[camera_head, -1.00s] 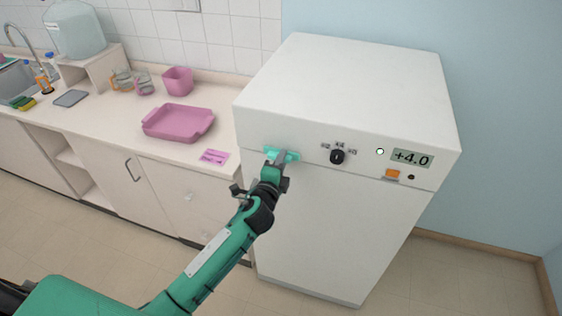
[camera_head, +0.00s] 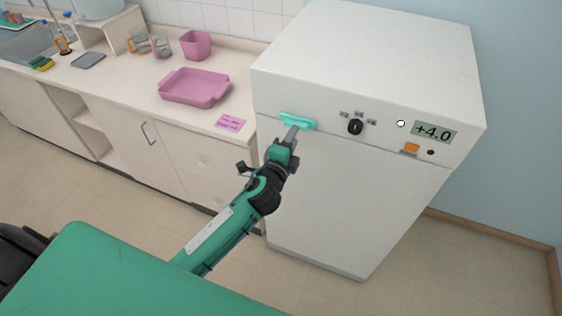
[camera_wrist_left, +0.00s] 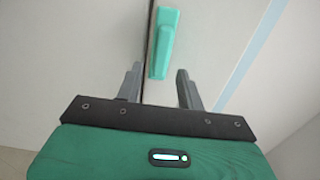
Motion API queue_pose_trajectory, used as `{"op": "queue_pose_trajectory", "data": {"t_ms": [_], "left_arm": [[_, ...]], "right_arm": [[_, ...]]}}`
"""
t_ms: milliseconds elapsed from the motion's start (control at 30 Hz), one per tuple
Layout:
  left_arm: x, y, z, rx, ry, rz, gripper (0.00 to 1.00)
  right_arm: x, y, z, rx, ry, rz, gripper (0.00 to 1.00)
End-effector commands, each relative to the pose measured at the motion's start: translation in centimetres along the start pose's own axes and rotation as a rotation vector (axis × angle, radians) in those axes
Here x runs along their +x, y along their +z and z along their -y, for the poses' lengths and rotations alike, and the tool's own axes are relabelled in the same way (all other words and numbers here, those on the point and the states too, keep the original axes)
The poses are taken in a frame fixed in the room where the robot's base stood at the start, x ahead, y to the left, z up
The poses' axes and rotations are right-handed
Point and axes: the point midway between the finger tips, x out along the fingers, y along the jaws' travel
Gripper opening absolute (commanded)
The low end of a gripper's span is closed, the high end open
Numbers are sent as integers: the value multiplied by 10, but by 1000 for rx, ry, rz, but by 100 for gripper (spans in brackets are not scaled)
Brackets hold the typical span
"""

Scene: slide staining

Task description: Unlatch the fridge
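The white fridge (camera_head: 345,205) stands at the right with its door against the body. Its teal latch (camera_head: 298,121) lies roughly along the seam at the door's upper left. My left gripper (camera_head: 290,135) is just in front of and below the latch. In the left wrist view, the two grey fingers of the left gripper (camera_wrist_left: 158,75) are apart. The latch (camera_wrist_left: 164,42) shows ahead, with its near end between the fingertips in the picture; I cannot tell whether they touch it. A dark seam runs beside it. My right gripper is not in view.
The fridge panel has a black knob (camera_head: 355,127), an orange button (camera_head: 411,147) and a +4.0 display (camera_head: 434,131). A counter (camera_head: 125,90) at the left holds a pink tray (camera_head: 195,86), a pink bin (camera_head: 196,45) and a pink card (camera_head: 231,123). Floor is clear before the fridge.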

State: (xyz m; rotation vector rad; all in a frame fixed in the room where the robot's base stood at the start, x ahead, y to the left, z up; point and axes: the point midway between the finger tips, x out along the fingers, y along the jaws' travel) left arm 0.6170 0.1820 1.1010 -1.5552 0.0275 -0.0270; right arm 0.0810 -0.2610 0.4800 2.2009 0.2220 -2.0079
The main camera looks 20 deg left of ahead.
Motion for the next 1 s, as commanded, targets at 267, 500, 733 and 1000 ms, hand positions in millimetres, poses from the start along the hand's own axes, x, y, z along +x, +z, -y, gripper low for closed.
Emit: {"op": "queue_pose_trajectory", "data": {"t_ms": [267,500,733,1000], "left_arm": [[-59,0,-5,1,2,-1,38],[-88,0,-2,0,2,0,38],[-94,0,0,1,0,0,38],[-93,0,0,1,1,0,38]], "right_arm": [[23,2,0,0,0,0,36],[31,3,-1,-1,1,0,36],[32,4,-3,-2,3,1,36],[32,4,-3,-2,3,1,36]]}}
